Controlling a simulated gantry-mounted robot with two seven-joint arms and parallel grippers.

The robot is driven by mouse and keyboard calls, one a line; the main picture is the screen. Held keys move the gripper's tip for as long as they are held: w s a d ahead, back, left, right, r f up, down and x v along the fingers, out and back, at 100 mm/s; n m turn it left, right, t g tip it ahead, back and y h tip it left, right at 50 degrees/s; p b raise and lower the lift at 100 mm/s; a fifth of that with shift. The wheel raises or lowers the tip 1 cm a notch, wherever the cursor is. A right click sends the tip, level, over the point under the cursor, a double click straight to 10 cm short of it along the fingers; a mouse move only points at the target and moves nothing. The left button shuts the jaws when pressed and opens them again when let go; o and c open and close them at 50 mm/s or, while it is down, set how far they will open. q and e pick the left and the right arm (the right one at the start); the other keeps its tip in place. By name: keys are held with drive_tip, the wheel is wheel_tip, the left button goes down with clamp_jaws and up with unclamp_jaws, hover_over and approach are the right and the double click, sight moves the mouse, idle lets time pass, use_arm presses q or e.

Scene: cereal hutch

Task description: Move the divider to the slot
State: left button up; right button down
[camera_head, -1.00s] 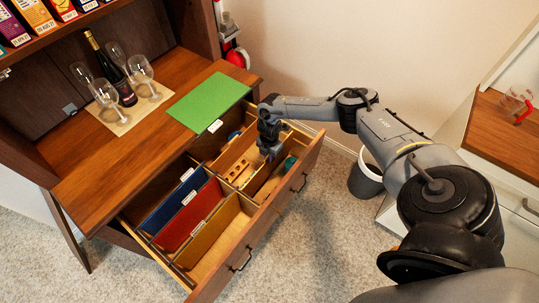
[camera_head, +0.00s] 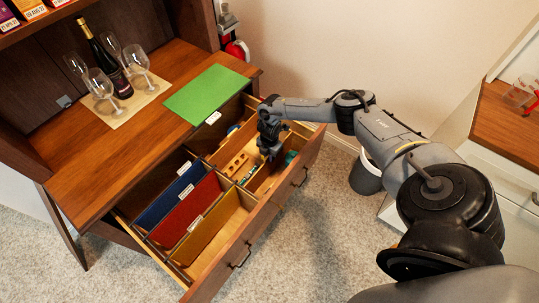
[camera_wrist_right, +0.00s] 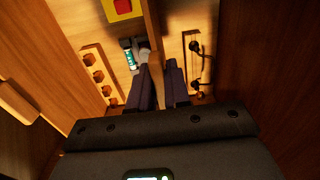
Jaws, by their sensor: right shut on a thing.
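The divider (camera_wrist_right: 152,36) is a thin upright wooden strip in the right wrist view, running up from between my right gripper's fingers (camera_wrist_right: 158,80). In the head view my right gripper (camera_head: 271,153) reaches down into the right part of the open drawer (camera_head: 255,228). It is shut on the divider, with one finger on each side. The gripper and arm hide much of the divider in the head view. I cannot make out the slot. My left gripper is not in view.
A wooden block with holes (camera_wrist_right: 95,68) and a small teal-and-grey item (camera_wrist_right: 129,55) lie left of the divider; dark hooked pieces (camera_wrist_right: 197,62) lie right. Blue (camera_head: 172,194), red (camera_head: 190,211) and yellow (camera_head: 212,228) panels stand in the drawer. A green sheet (camera_head: 207,93) lies on the counter.

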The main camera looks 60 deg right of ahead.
drive_tip(key=c, duration=1)
unclamp_jaws()
drive_tip(key=shift+f, duration=0.1)
drive_tip(key=o, duration=0.3)
drive_tip(key=shift+r+p, duration=1.5)
drive_tip(key=shift+p, duration=0.05)
drive_tip(key=shift+r+p, duration=1)
drive_tip(key=shift+r, duration=0.05)
